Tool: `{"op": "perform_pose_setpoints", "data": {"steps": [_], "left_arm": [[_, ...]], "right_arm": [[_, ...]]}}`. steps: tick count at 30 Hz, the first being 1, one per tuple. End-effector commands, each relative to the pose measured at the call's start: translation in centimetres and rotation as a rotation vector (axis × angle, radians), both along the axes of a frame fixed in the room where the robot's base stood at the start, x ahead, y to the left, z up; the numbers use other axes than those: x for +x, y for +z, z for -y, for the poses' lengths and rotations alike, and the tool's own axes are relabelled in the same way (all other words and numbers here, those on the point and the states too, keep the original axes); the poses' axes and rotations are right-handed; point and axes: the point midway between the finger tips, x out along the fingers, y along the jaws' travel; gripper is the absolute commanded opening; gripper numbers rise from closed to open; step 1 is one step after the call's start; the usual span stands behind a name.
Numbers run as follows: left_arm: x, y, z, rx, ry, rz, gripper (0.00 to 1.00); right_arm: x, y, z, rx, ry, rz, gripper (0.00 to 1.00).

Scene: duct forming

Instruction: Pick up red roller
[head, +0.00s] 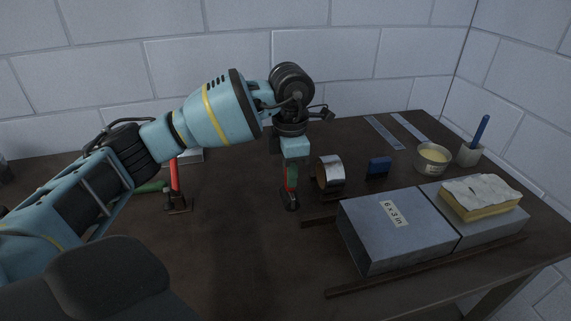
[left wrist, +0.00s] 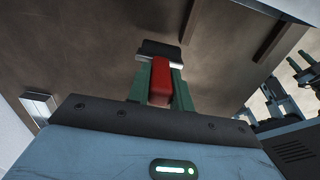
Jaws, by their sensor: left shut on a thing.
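The red roller (left wrist: 159,80) is between the green fingers of my left gripper (left wrist: 160,78) in the left wrist view. Its red part lies along the fingers, and a dark block shows at the fingertips' end. In the head view my left gripper (head: 290,180) points down over the table, left of the metal ring, shut on the red roller (head: 292,177). A dark foot shows just under the fingers; whether it touches the table I cannot tell.
A large grey duct block (head: 392,235) labelled 6 x 3 in and a yellow block (head: 480,198) stand at right. Behind stand a bowl (head: 433,160) and brush cup (head: 469,154).

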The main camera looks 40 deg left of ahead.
Motion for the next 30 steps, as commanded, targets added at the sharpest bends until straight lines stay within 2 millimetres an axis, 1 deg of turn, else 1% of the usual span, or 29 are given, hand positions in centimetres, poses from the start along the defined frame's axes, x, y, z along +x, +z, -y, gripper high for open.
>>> {"op": "perform_pose_setpoints", "data": {"steps": [1, 6, 9, 13, 19, 30], "left_arm": [[-0.8, 0.0, 0.9, 0.001, -0.006, -0.001, 0.0], [-3.3, 0.3, 3.8, 0.001, -0.006, -0.001, 0.0], [-4.6, 0.5, 5.3, 0.0, -0.005, 0.0, 0.0], [-5.9, 0.8, 6.8, -0.001, -0.004, -0.001, 0.0], [-6.9, 0.9, 8.0, 0.001, -0.001, -0.001, 0.0], [-7.2, 1.0, 8.2, 0.001, 0.001, -0.001, 0.0]], "right_arm": [[0.1, 0.0, 0.0, 0.0, 0.0, 0.001, 0.41], [0.2, -0.1, 0.0, 0.0, 0.001, 0.003, 0.41], [0.2, -0.2, 0.0, 0.0, 0.0, 0.002, 0.41], [0.1, -0.3, 0.0, 0.0, 0.0, 0.0, 0.41], [0.1, -0.4, 0.0, 0.001, 0.001, -0.001, 0.41], [0.0, -0.3, 0.0, 0.001, 0.001, -0.001, 0.41]]}}
